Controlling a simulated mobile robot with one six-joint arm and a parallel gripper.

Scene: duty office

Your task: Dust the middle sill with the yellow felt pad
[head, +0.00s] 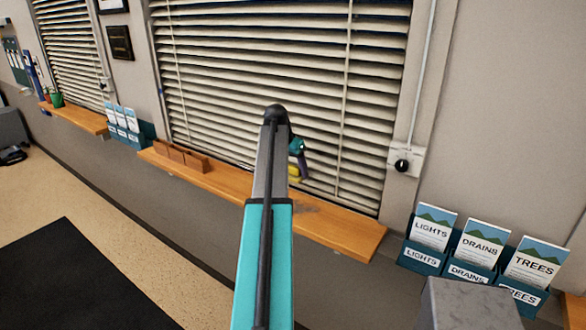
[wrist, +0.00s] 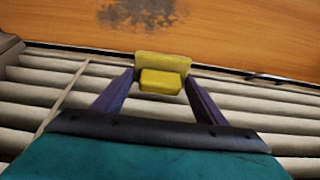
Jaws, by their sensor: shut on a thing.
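The middle sill (head: 220,180) is an orange wooden ledge under the large window with blinds. My gripper (wrist: 158,82) is shut on the yellow felt pad (wrist: 162,82). The pad sits between the two purple fingers. In the head view the pad (head: 294,171) is partly hidden behind my arm, close to the blinds and near the sill. I cannot tell whether it touches the sill.
Brown wooden blocks or a holder (head: 181,157) stand on the left part of the sill. Blinds (head: 290,80) rise behind it. Leaflet racks hang at the right (head: 470,250) and left (head: 128,125). A grey box-like surface (head: 468,305) is at the lower right.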

